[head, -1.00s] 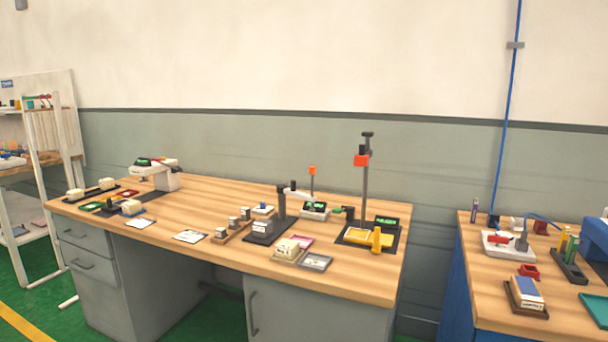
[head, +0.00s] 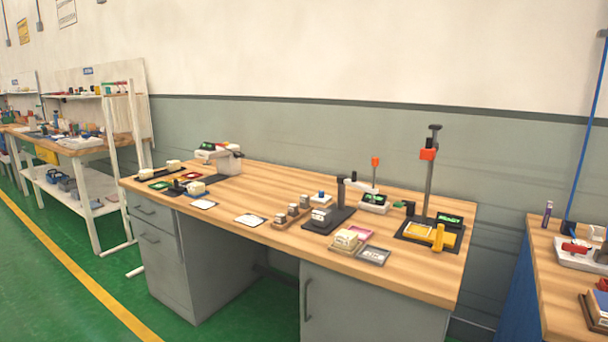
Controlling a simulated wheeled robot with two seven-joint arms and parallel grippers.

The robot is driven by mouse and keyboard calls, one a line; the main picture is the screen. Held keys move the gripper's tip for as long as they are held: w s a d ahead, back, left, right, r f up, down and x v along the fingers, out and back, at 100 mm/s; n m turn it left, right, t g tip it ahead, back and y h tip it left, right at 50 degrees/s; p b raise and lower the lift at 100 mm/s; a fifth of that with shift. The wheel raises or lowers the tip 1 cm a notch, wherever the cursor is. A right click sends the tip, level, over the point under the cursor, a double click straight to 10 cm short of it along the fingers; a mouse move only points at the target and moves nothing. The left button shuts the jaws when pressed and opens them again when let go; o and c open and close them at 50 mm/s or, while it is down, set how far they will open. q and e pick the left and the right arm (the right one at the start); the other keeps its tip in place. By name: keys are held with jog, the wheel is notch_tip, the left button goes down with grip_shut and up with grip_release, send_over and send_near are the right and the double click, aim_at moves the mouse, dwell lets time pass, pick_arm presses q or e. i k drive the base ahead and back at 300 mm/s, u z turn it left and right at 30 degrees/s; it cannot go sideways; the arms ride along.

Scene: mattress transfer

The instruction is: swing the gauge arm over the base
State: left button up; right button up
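On the wooden workbench, a small stand has a dark flat base (head: 321,226) with a dark upright post (head: 340,191) at its back. A light gauge arm (head: 357,185) reaches from the post to the right, out to the side of the base. A thin rod with a red top (head: 376,162) stands at the arm's outer end, above or behind a white box with a green display (head: 374,202); I cannot tell whether they touch. A small whitish block (head: 319,215) is on the dark base. Neither of my grippers is in view.
A tall stand with a red clamp (head: 428,155) and a yellow part (head: 438,239) is to the right. Small blocks and trays (head: 374,256) line the bench's front edge. A white device (head: 223,158) is at the bench's left. Green floor (head: 230,320) lies in front.

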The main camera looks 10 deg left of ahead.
aim_at(340, 179)
jog(key=u, duration=1.65)
jog(key=i, duration=2.3)
jog(key=z, duration=3.2)
